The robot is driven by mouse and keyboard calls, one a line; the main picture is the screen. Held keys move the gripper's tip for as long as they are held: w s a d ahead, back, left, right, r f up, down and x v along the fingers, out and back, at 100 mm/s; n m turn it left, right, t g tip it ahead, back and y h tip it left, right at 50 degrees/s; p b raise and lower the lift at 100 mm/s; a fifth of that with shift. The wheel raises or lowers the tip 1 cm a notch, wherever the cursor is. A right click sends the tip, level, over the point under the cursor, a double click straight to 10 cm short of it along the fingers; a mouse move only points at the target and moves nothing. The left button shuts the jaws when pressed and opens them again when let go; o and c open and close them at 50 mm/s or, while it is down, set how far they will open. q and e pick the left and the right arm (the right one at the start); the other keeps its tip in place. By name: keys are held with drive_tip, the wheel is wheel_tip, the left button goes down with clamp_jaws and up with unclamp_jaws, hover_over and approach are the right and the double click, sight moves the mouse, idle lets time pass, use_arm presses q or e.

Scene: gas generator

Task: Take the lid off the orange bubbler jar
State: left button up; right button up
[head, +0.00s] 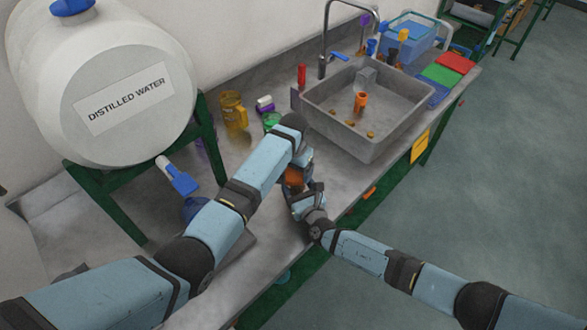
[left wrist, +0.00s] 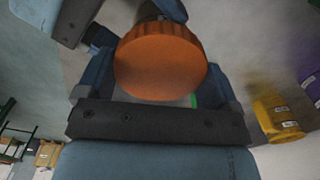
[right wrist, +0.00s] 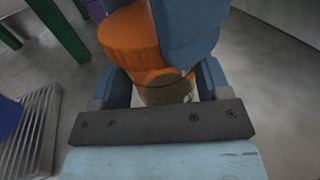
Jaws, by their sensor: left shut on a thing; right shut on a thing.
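The orange bubbler jar is held between my two grippers over the near part of the bench. Its ribbed orange lid (left wrist: 160,62) fills the middle of the left wrist view, with my left gripper's fingers on both sides. My left gripper (head: 303,160) comes from above and is shut on the lid. In the right wrist view the lid (right wrist: 128,38) shows above the clear jar body (right wrist: 165,92). My right gripper (head: 302,198) is shut around the body from the front. A left finger hides part of the lid there, and I cannot tell whether lid and jar are apart.
The sink (head: 366,110) is to the right. The distilled water tank (head: 110,85) stands at the left. The bench's front edge runs close to my right gripper.

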use_arm(q)
drive_tip(key=shift+r, duration=0.25)
drive_tip(key=shift+r, duration=0.9)
drive_tip(key=shift+r, duration=2)
use_arm(e)
drive_tip(key=o, duration=1.8)
